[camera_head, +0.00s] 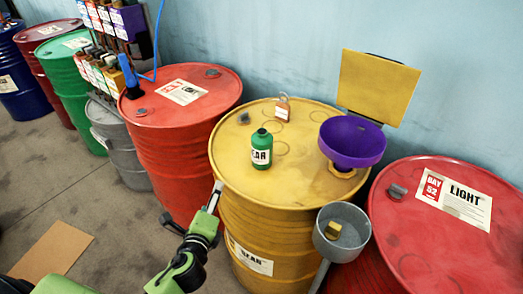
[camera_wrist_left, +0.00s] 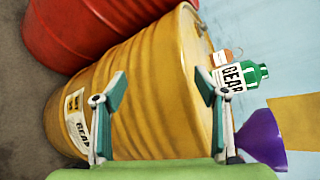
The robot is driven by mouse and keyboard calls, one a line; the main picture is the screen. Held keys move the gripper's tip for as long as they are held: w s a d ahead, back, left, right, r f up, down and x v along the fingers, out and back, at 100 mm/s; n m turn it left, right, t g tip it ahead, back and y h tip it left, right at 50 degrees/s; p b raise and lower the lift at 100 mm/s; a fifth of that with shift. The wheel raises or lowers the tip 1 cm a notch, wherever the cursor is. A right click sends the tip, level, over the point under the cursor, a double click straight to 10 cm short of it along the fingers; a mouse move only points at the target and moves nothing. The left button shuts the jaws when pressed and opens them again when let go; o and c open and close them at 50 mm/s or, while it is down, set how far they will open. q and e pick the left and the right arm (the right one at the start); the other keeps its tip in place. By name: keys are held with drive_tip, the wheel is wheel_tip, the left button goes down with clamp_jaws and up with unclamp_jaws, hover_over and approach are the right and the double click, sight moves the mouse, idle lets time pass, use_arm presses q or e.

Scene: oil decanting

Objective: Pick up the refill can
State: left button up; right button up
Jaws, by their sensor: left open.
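The refill can (camera_head: 261,150), a small green bottle with a green cap and a white GEAR label, stands upright on top of the yellow drum (camera_head: 240,235). In the left wrist view the can (camera_wrist_left: 250,72) appears sideways, up and right beyond the right-hand finger, near the drum's rim. My left gripper (camera_head: 217,188) is at the drum's front left edge, apart from the can. In the wrist view the gripper (camera_wrist_left: 160,92) is open and empty, its two fingers spread in front of the drum's side. My right gripper is not in view.
A purple funnel (camera_head: 352,141) stands on the yellow drum, right of the can, before a raised yellow plate (camera_head: 378,84). A padlock-like tag (camera_head: 283,108) is behind the can.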

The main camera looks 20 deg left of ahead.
use_arm(q)
wheel_tip(320, 180, up, 6)
drive_tip(key=w+d+m+t+h, duration=0.2)
drive_tip(key=w+d+m+t, duration=0.1)
drive_tip(key=m, duration=0.4)
drive_tip(key=m+h, duration=0.4)
drive_tip(key=m, duration=0.6)
approach(257, 153)
drive_tip(key=shift+t+h, duration=0.3)
drive_tip(key=shift+t, duration=0.1)
drive_tip(key=w, duration=0.2)
drive_tip(key=w+p, duration=0.1)
drive_tip(key=w, duration=0.3)
drive_tip(key=shift+w+d+f, duration=0.15)
drive_tip(key=shift+w+d, duration=0.2)
drive_tip(key=w, duration=0.4)
drive_tip(key=w+d, duration=0.1)
drive_tip(key=w, duration=0.1)
drive_tip(key=shift+w+f, duration=0.15)
drive_tip(key=shift+f, duration=0.15)
drive_tip(key=shift+r, duration=0.1)
drive_tip(key=c, duration=1.5)
